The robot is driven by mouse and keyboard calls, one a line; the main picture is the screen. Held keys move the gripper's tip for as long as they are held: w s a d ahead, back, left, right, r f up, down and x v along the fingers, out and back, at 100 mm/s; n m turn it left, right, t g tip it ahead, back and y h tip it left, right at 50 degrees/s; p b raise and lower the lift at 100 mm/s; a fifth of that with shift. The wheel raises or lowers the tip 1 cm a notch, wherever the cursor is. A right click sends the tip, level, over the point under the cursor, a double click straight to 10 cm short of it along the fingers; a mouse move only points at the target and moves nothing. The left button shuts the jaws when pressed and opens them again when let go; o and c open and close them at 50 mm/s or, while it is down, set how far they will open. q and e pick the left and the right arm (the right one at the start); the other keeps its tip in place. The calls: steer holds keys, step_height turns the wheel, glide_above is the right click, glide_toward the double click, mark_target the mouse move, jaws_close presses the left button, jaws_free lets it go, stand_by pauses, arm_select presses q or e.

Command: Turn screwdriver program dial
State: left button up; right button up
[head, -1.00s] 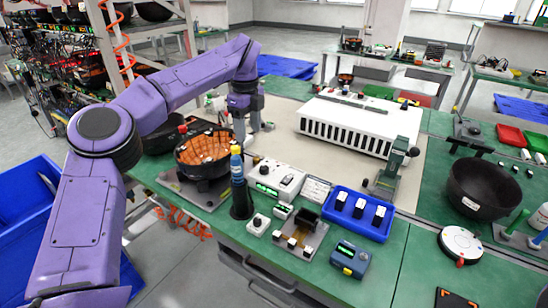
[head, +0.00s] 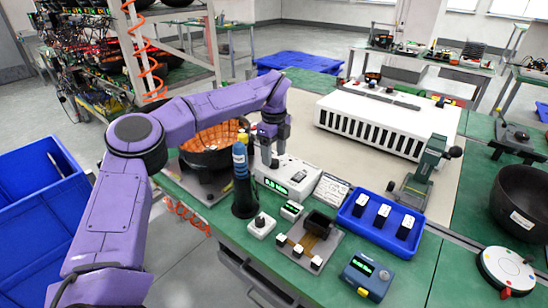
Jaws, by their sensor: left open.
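A white controller box (head: 290,173) with a green-lit display (head: 275,186) stands on the green bench, and a small dark round dial (head: 299,177) sits on its face. A blue-topped screwdriver (head: 240,160) stands upright in a black holder (head: 244,197) just left of the box. My left gripper (head: 270,160) points down, open, over the box's left rear part, left of and behind the dial. I cannot tell whether its fingertips touch the box. A small white box with a black knob (head: 260,220) stands in front. My right gripper is out of view.
A black bowl-like pan with orange contents (head: 207,160) stands left of my gripper. A blue tray (head: 352,212) with several dark-and-white blocks, a press stand (head: 425,170) and a blue meter (head: 367,275) stand to the right. The beige mat behind is partly clear.

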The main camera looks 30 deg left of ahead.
arm_select(q)
step_height(320, 180, down, 2)
steer(key=shift+f, duration=0.1)
steer(key=c, duration=1)
steer(key=shift+c, duration=0.2)
